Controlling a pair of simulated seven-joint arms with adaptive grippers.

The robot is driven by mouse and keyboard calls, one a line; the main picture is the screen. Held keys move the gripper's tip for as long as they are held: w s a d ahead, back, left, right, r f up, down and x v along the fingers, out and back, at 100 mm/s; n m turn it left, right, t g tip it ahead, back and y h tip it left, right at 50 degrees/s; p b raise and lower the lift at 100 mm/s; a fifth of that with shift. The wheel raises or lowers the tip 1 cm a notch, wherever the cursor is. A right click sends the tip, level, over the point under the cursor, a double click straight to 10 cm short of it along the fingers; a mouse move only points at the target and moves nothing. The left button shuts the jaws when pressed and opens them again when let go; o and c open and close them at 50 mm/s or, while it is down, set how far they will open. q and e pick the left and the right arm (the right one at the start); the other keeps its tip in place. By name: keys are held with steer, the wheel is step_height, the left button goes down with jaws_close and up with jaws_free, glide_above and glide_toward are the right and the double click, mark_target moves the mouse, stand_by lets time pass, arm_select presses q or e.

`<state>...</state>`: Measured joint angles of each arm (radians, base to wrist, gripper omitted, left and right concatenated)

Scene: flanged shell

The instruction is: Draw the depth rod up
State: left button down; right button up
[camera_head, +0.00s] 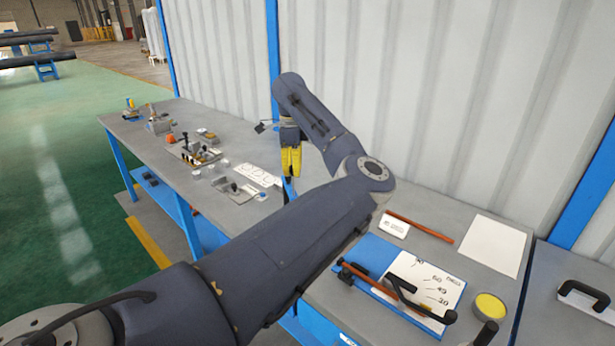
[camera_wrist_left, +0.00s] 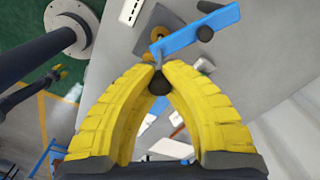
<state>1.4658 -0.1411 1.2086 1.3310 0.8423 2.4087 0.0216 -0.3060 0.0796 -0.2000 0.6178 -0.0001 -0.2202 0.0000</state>
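My left gripper (camera_head: 291,162) has yellow fingers and hangs over the far bench, close to the corrugated wall; its arm crosses the head view. In the left wrist view its fingertips (camera_wrist_left: 161,70) close in around a small dark knob (camera_wrist_left: 160,83), which appears held between them. A thin grey stem (camera_wrist_left: 158,58) runs from the knob toward a blue bar (camera_wrist_left: 195,32) with dark knobs. I take the knob and stem for the depth rod; the rod's lower part cannot be made out. My right gripper is not in view.
The left bench (camera_head: 120,122) carries several small fixtures, jars and a white sheet (camera_head: 258,175). The near bench holds a blue board (camera_head: 373,250) with a numbered card, a red-brown bar (camera_head: 418,227), a yellow round lid (camera_head: 490,306) and a blank sheet (camera_head: 492,244). The wall stands close behind.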

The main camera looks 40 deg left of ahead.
arm_select(q)
steer(key=shift+a+r, duration=0.15)
steer(key=shift+r, duration=0.1)
steer(key=c, duration=1.7)
jaws_free()
steer(key=shift+s, duration=0.1)
steer(key=o, duration=0.5)
steer(key=shift+c, duration=0.2)
step_height(320, 180, up, 12)
